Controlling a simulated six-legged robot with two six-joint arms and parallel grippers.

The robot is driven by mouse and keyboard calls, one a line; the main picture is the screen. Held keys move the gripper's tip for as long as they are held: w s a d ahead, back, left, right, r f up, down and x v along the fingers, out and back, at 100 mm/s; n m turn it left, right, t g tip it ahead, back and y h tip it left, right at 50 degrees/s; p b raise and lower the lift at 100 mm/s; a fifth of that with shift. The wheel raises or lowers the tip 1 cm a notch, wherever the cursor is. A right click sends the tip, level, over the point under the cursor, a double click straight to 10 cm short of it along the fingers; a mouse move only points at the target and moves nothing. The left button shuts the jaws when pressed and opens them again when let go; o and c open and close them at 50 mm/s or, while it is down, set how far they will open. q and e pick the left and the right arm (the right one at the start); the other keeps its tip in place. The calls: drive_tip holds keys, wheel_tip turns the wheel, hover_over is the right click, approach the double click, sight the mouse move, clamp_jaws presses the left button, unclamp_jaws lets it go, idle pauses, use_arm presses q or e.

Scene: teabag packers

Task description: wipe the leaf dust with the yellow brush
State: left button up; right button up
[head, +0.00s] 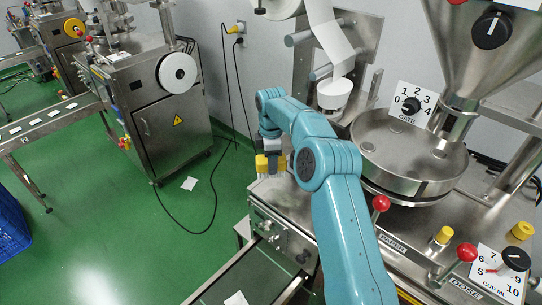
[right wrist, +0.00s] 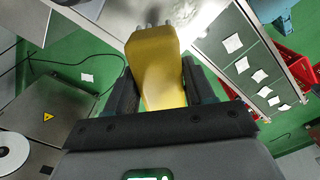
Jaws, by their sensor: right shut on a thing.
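My right gripper (head: 273,152) is shut on the yellow brush (head: 262,164) at the left end of the teal arm. In the right wrist view the brush (right wrist: 154,62) sits between the two dark fingers of the gripper (right wrist: 158,82). Its pale bristles point down over the steel top (head: 296,203) of the machine. I cannot tell whether the bristles touch it. Leaf dust cannot be made out clearly; the brush and arm cover part of the steel top. My left gripper is not in view.
A round steel turntable (head: 400,150) stands right of the arm, under a hopper (head: 495,45). Red-knobbed levers (head: 381,203) stand at the front. A conveyor (head: 238,283) runs from the machine's lower front. A steel cabinet (head: 172,130) and blue crate (head: 10,228) stand left on green floor.

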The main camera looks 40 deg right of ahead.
drive_tip(key=shift+s+d+f, duration=0.1)
drive_tip(key=shift+s+f, duration=0.05)
drive_tip(key=shift+s, duration=0.1)
drive_tip(key=shift+f, duration=0.35)
wheel_tip(320, 180, down, 3)
drive_tip(key=shift+w+f+b, duration=0.1)
drive_tip(key=shift+f+b, duration=0.1)
drive_tip(key=shift+b, duration=0.75)
drive_tip(key=shift+f+b, duration=0.55)
drive_tip(key=shift+f, duration=0.2)
drive_tip(key=shift+f, duration=0.3)
